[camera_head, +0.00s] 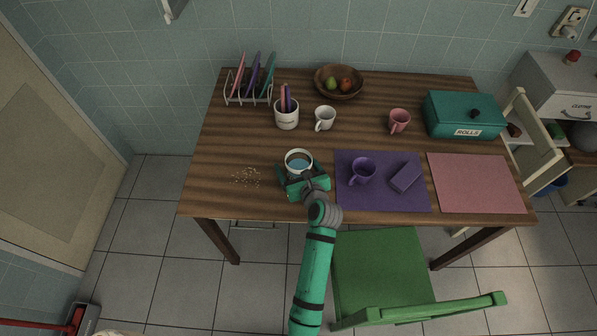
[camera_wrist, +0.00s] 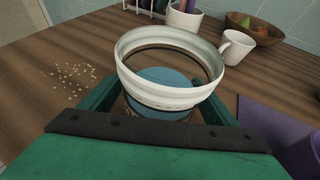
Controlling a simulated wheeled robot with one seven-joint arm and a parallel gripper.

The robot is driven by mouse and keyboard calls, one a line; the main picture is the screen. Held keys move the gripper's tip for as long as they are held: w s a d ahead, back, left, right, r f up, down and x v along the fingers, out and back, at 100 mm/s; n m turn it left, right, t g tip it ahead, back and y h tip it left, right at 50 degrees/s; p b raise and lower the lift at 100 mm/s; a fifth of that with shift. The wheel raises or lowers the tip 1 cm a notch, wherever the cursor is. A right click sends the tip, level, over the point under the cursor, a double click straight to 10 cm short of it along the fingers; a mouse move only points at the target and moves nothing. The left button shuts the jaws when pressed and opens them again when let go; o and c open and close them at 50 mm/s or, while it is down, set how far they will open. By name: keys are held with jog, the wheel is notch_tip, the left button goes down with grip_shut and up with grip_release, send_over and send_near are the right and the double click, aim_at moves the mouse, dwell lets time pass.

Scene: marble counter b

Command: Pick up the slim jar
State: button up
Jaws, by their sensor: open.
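The slim jar (camera_head: 299,156) stands upright near the front of the wooden table, left of the purple mat. It has a pale rim, and something blue shows inside its round mouth. In the wrist view the jar (camera_wrist: 170,95) fills the middle, close to the camera. My gripper (camera_head: 298,178) is open, low over the table at the jar's near side. In the wrist view its green fingers reach along the jar's left and right sides. The lower part of the jar is hidden behind the gripper body. I cannot tell whether the fingers touch it.
Crumbs (camera_head: 247,176) lie to the left. A purple mat (camera_head: 385,201) with a purple mug (camera_head: 362,171) is close on the right. Behind stand a white mug (camera_head: 325,118) and a utensil pot (camera_head: 287,116). A green chair (camera_head: 380,270) stands in front of the table.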

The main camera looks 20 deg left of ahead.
jog(key=shift+a+f, duration=0.1)
jog(key=shift+a, duration=0.05)
jog(key=shift+w, duration=0.1)
jog(key=c, duration=1.5)
jog(key=shift+c, duration=0.3)
jog(key=shift+r, duration=0.3)
